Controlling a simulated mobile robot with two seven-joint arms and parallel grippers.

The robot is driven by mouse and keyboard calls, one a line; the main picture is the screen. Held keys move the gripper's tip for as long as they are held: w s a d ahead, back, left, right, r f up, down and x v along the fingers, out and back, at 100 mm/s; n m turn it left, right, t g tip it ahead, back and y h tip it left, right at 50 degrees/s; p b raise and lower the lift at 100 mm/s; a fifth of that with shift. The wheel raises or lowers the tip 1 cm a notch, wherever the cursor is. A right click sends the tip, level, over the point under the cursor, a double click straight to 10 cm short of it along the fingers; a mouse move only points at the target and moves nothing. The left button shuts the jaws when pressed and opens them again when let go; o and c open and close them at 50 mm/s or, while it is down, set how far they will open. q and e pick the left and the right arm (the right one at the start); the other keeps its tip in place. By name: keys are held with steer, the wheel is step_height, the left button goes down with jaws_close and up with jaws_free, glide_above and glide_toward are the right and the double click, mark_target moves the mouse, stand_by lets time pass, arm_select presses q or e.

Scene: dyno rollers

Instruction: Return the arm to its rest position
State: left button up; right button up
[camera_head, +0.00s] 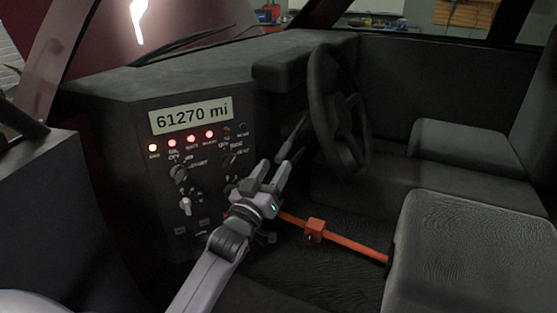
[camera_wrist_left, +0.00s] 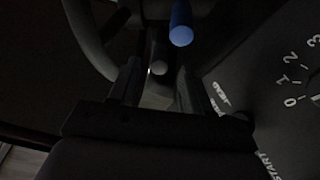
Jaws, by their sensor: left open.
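My left arm (camera_head: 205,272) reaches up from the bottom of the head view into the car cabin. My left gripper (camera_head: 274,168) is open in front of the dashboard panel's right side, below and left of the steering wheel. No held object shows in it. In the left wrist view the gripper's two dark fingers (camera_wrist_left: 160,82) stand apart, with a dark rod end (camera_wrist_left: 158,62) showing between or beyond them. I cannot tell whether they touch it. A blue-tipped cylinder (camera_wrist_left: 181,24) is just above. My right gripper is not in view.
The panel (camera_head: 160,170) has a 61270 mi display (camera_head: 191,116), lit lamps, knobs and switches. The steering wheel (camera_head: 325,105) and a stalk (camera_head: 293,133) are close to the gripper. An orange bar (camera_head: 350,245) runs below, towards the seat (camera_head: 465,250). A numbered dial (camera_wrist_left: 308,92) is at right.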

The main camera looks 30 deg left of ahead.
arm_select(q)
steer(key=shift+s+f, duration=0.2)
steer(key=shift+s, duration=0.45)
steer(key=shift+d+f, duration=0.1)
steer(key=s+d+f+m+g+h, duration=0.15)
steer(key=s+d+f+g, duration=0.25)
steer(key=s+f, duration=0.4)
steer(key=s+d+f+m+g+h, duration=0.1)
steer(key=s+d+f+m+g, duration=0.15)
steer(key=s+f, duration=0.6)
steer(key=s+d+f+m+g+h, duration=0.1)
steer(key=s+d+f+g, duration=0.3)
steer(key=s+f, duration=0.35)
step_height(320, 180, up, 9)
steer(key=s+p, duration=0.1)
steer(key=p, duration=1.2)
steer(key=shift+s+a+m, duration=0.3)
steer(key=shift+s+a, duration=0.1)
steer(key=shift+r+g, duration=0.15)
steer(key=shift+g, duration=0.1)
